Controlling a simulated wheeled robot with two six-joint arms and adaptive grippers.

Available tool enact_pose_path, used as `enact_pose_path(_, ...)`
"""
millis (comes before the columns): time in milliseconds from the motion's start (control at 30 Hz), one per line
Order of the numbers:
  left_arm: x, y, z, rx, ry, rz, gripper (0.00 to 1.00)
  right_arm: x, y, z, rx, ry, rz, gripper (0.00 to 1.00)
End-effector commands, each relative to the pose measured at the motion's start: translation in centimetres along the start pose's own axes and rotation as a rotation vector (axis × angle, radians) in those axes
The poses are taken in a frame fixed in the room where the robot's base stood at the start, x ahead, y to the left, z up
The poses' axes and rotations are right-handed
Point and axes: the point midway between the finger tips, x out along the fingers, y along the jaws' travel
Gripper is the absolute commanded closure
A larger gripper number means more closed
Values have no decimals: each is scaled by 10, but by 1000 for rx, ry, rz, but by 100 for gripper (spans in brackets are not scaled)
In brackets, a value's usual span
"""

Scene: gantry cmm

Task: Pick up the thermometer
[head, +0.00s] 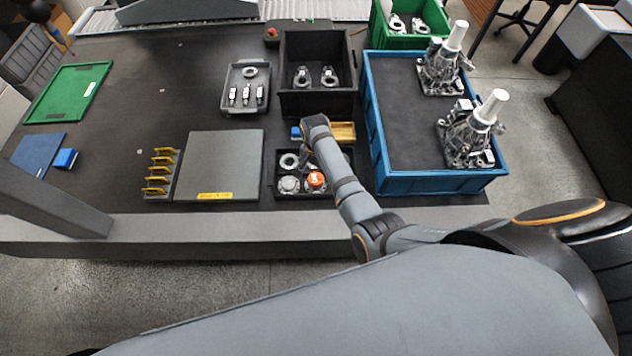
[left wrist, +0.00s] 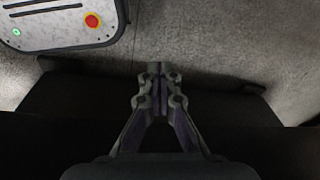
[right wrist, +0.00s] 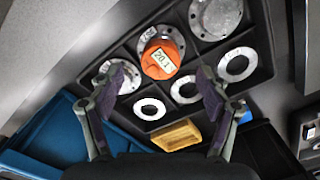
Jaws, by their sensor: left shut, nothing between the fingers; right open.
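The thermometer is an orange, roughly round device (right wrist: 162,57) with a small display on its face, in the right wrist view. It sits in a compartment of a black divided tray (right wrist: 265,62), on top of a metal ring. In the head view the orange thermometer (head: 316,180) shows near the tray's front middle. My right gripper (right wrist: 162,80) is open above the tray, its fingertips to either side of the thermometer in the picture; I see no contact. In the head view my right gripper (head: 308,153) is partly hidden by its arm. My left gripper (left wrist: 160,78) is shut and empty, over the floor.
Metal rings and discs fill nearby compartments. A yellow block (right wrist: 177,135) and a blue bin (head: 480,183) with metal assemblies stand close to the tray. A grey plate (head: 222,160) lies to its left. The table's middle left is clear.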

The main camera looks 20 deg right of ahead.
Motion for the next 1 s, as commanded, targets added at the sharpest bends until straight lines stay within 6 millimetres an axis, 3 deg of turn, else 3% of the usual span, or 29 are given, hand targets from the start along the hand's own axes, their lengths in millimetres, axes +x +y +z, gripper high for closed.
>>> enact_pose_path(33, 13, 1, 6, 0, -7, 0, 100, 12, 0, -1, 0, 0, 0, 23)
enact_pose_path(300, 62, 6, 40, 2, -48, 1, 100, 50, -1, -6, 0, 0, 0, 23)
enact_pose_path(600, 62, 6, 31, 1, -35, 1, 100, 47, -1, -6, 0, 0, 0, 25)
enact_pose_path(1000, 62, 6, 28, 1, -29, 1, 100, 48, -1, -6, 0, 0, 0, 79)
